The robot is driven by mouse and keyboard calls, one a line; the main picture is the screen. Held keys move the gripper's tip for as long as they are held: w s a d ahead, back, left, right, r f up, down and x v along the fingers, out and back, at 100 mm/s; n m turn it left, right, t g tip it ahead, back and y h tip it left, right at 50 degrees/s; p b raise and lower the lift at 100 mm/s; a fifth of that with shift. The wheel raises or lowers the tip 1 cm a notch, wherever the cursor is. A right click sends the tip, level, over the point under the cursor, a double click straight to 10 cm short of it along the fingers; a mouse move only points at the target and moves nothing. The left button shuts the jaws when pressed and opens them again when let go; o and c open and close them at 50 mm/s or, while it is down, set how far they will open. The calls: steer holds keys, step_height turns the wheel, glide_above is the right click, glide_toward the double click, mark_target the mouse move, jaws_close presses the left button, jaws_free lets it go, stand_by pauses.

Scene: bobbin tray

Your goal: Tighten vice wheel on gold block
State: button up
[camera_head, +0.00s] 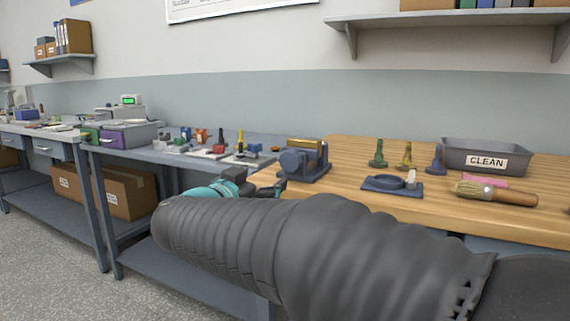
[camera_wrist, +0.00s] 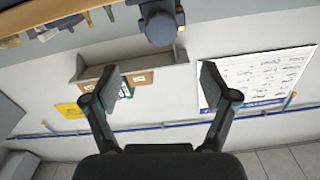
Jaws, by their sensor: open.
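The blue-grey vice (camera_head: 318,170) stands on the wooden bench near its left end. The gold block (camera_head: 306,144) sits at the top of the vice, between its jaws. The round vice wheel (camera_head: 291,161) is on the side of the vice facing me. In the wrist view, the wheel (camera_wrist: 161,28) is at the top centre, beyond the fingertips. My gripper (camera_wrist: 160,82) is open, with its two fingers wide apart and nothing between them. In the head view, my gripper (camera_head: 273,187) is partly hidden by my arm and is close to the vice, at the bench's front edge.
Right of the vice are a dark blue stand (camera_head: 393,187), several small coloured pieces, a brush (camera_head: 495,193) and a grey bin marked CLEAN (camera_head: 486,155). A grey bench (camera_head: 150,160) with small parts stands to the left. The wooden bench's front edge (camera_head: 460,224) is near my arm.

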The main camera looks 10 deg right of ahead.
mark_target(290, 163)
steer(key=x, duration=1.3)
steer(key=shift+w, duration=0.15)
steer(key=c, duration=1.2)
steer(key=shift+o, duration=0.2)
steer(key=shift+d, duration=0.3)
steer(key=shift+a, duration=0.1)
